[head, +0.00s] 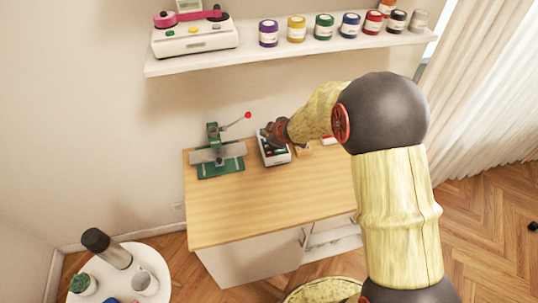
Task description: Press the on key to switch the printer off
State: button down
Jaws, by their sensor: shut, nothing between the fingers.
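My gripper (271,138) is shut and empty. It is at the back of the wooden-topped cabinet, over or at the far part of a small white box-shaped device (277,158) with a dark and green top. This may be the printer. The gripper covers part of its top, and I cannot tell whether they touch. No on key can be made out on it. Another white machine (194,39) with a pink roll and coloured buttons sits on the wall shelf, away from my gripper.
A green and grey hand press (218,160) with a red-knobbed lever stands left of the white device. Small items lie to its right. The front of the cabinet top (255,210) is clear. Several paint jars line the shelf (300,49). A round white table (122,286) holds a bottle and mug.

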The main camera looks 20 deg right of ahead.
aim_at(268, 153)
jog(key=shift+f+b, duration=3.2)
jog(key=shift+f, duration=0.45)
jog(key=shift+f, duration=0.15)
jog(key=shift+f+b, duration=0.3)
jog(key=shift+f+b, duration=0.35)
jog(key=shift+f, duration=0.1)
jog(key=shift+r, duration=0.1)
jog(key=shift+r+p, duration=0.8)
jog(key=shift+p, duration=0.15)
notch_tip(268, 153, up, 5)
jog(key=p, duration=0.5)
